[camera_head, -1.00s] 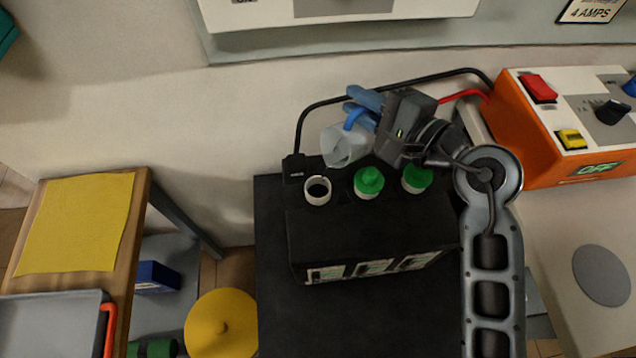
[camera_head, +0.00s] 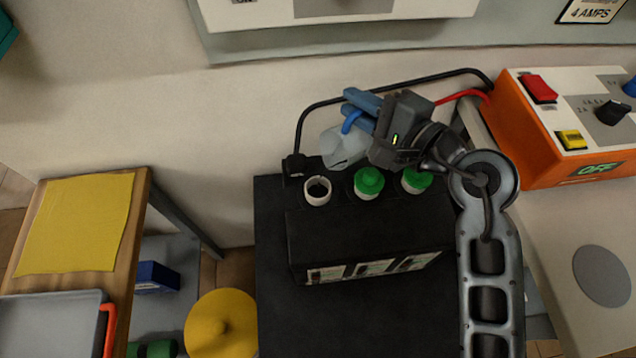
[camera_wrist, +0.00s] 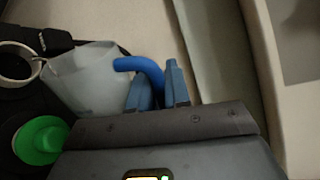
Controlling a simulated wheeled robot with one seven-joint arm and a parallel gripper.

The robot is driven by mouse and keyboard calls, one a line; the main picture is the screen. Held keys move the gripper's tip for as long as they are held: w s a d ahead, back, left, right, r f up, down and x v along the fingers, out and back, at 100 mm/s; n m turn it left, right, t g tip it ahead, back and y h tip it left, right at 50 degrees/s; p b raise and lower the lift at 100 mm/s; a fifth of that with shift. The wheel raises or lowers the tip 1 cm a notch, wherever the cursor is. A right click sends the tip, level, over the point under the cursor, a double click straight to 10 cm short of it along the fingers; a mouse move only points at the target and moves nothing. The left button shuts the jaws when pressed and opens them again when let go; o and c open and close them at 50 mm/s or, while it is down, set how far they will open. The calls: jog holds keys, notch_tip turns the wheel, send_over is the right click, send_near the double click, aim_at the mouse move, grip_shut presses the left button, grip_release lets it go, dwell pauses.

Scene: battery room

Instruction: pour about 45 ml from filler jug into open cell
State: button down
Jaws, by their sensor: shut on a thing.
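The filler jug (camera_head: 343,148) is a translucent whitish vessel with a blue handle. My gripper (camera_head: 360,108) is shut on the handle and holds the jug above the back of the black battery (camera_head: 370,235). The jug is tilted, its mouth toward the lower left, near the open cell (camera_head: 317,191), a white ring with a dark hole at the battery's left. In the wrist view the jug (camera_wrist: 85,80) has its lip close to the white ring (camera_wrist: 18,65). I cannot make out any liquid or stream.
Two green caps (camera_head: 368,182) (camera_head: 416,180) close the other cells. A black clamp (camera_head: 296,168) with a cable is at the battery's back left. An orange charger (camera_head: 545,140) stands right. A wooden table with a yellow cloth (camera_head: 78,222) is left.

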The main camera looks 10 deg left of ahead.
jog(key=shift+w+r, duration=0.1)
jog(key=d+m+p, duration=0.1)
jog(key=w+r+m+p, duration=0.1)
jog(key=p, duration=0.1)
jog(key=shift+w+d+r+m+y, duration=0.15)
jog(key=shift+w+d+m+y, duration=0.1)
jog(key=shift+d+m+y, duration=0.1)
jog(key=shift+f+m, duration=0.2)
jog(key=shift+m, duration=0.05)
jog(key=shift+w+d+r+m+g+p, duration=0.15)
jog(key=shift+m+g+p, duration=0.2)
jog(key=shift+m, duration=0.25)
jog(key=shift+w+m+y, duration=0.1)
jog(key=shift+m+y, duration=0.25)
jog(key=shift+m, duration=0.05)
jog(key=shift+d, duration=0.1)
dwell(0.4)
jog(key=shift+w+d+m+p, duration=0.25)
jog(key=shift+m+p, duration=0.15)
jog(key=shift+m, duration=0.1)
jog(key=w+d+f+m+y+b, duration=0.1)
jog(key=w+d+f+m+b, duration=0.1)
jog(key=m, duration=0.5)
jog(key=shift+w+d+f+y, duration=0.35)
jog(key=shift+w+f, duration=0.4)
jog(key=shift+f, duration=0.45)
